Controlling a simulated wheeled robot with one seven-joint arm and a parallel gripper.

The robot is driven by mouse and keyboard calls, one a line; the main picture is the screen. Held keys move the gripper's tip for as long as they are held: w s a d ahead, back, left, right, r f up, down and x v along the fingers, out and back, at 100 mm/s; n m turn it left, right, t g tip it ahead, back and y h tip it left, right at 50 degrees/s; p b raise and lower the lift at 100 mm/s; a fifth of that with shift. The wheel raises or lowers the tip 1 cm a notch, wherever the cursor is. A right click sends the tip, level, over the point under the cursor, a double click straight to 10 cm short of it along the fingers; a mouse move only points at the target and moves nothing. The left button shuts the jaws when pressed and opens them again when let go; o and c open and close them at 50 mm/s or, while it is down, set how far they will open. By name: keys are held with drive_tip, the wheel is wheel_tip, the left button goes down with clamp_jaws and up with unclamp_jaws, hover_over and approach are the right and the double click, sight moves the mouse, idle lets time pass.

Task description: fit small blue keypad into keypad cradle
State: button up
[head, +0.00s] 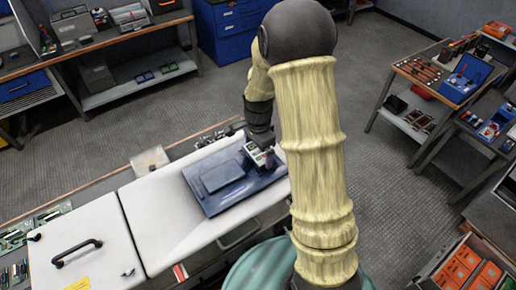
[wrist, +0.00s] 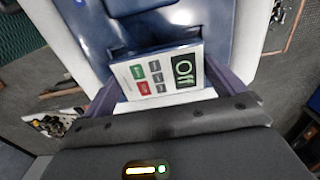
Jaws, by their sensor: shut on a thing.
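My gripper (wrist: 160,62) is shut on a small keypad (wrist: 144,78), with one finger at each side of it. The keypad's face is whitish, with a dark "Off" display, grey and green keys and a red key. In the wrist view its far edge lies at a dark recess in a blue body (wrist: 185,18), which may be the cradle. I cannot tell whether the keypad touches it or sits inside. In the head view, the keypad (head: 255,153) shows tilted below my gripper (head: 264,150), at the upper right of a dark blue tray-like panel (head: 215,202).
The blue panel lies on a white cabinet top (head: 160,225) with a black handle at left. A small pale box (head: 150,160) stands behind it. Circuit boards lie at far left. Workbenches with tools and a blue box (head: 460,87) stand at right, across open floor.

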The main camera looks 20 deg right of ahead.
drive_tip(key=shift+w+f+b, duration=0.1)
drive_tip(key=shift+f+b, duration=0.2)
drive_tip(key=shift+f, duration=0.25)
drive_tip(key=o, duration=0.7)
drive_tip(key=shift+r, duration=0.1)
drive_tip(key=shift+s, duration=0.2)
wheel_tip(320, 180, up, 17)
drive_tip(key=b, duration=0.3)
drive_tip(key=shift+r, duration=0.2)
